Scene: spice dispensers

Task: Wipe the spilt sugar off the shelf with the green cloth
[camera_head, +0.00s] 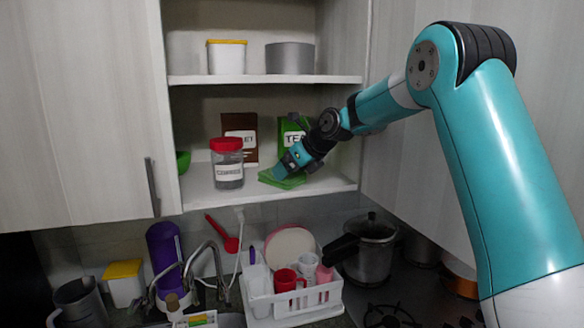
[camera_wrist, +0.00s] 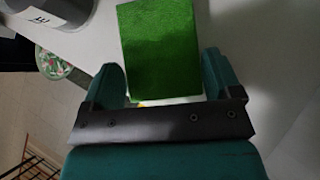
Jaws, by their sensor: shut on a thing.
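The green cloth (camera_head: 270,179) lies folded on the lower shelf (camera_head: 205,196) of the open cupboard, near its front edge. My gripper (camera_head: 283,170) reaches in from the right and is shut on the cloth, low over the shelf. In the wrist view the cloth (camera_wrist: 158,45) shows as a green rectangle between and beyond the two teal fingers of my gripper (camera_wrist: 163,78). I cannot make out the spilt sugar against the white shelf.
A red-lidded coffee jar (camera_head: 227,165) stands just left of the cloth. A brown packet (camera_head: 240,152) and a green tea packet (camera_head: 288,128) stand behind. The upper shelf (camera_head: 260,79) is close above my arm. A dish rack (camera_head: 305,301) and a pot (camera_head: 368,255) are below.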

